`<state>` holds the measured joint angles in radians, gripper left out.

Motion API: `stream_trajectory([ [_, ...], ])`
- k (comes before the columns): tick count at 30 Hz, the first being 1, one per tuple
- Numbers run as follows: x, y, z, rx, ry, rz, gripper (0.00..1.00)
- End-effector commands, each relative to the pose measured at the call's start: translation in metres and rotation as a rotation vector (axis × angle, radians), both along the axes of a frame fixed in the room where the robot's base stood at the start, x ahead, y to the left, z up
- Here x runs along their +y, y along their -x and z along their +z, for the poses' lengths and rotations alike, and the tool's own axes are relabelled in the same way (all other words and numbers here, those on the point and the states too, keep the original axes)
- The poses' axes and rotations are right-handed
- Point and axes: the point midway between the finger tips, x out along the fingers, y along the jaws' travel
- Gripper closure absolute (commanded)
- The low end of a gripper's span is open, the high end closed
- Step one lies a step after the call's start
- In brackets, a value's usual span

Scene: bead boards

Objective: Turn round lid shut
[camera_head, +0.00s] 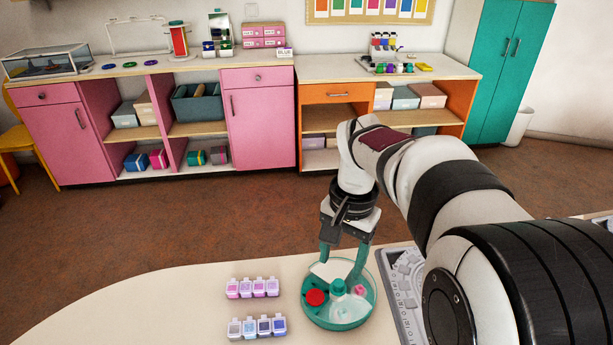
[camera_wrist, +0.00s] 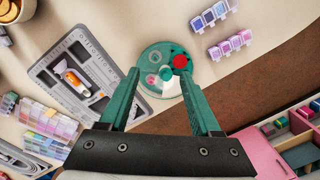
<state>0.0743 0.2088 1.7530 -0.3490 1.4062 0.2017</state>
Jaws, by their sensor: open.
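A round teal box (camera_head: 311,316) stands on the table near its far edge; the wrist view shows it from above (camera_wrist: 150,55). A small pink piece (camera_head: 359,289) shows at the right. My gripper (camera_head: 341,270) is open above the box, its teal fingers apart on either side of the knob. I cannot tell the lid's exact turn.
Two rows of small lidded bead boxes, purple-pink (camera_head: 252,288) and blue-grey (camera_head: 257,328), stand left of the round box. The table's far edge is near.

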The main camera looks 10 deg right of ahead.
Motion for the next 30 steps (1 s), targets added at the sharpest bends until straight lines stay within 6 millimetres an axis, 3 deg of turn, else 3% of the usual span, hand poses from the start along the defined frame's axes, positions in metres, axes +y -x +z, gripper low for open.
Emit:
stream_trajectory([
  [1,-0.009,-0.031,-0.013,0.006,0.013,-0.029,0.36],
  [3,-0.02,-0.063,-0.027,0.004,0.032,-0.064,0.36],
  [6,-0.029,-0.087,-0.04,0.0,0.046,-0.091,0.36],
  [11,-0.031,-0.091,-0.062,0.002,0.05,-0.096,0.36],
  [22,-0.03,-0.09,-0.168,0.002,0.048,-0.096,0.36],
  [30,-0.031,-0.091,-0.198,-0.002,0.049,-0.096,0.36],
])
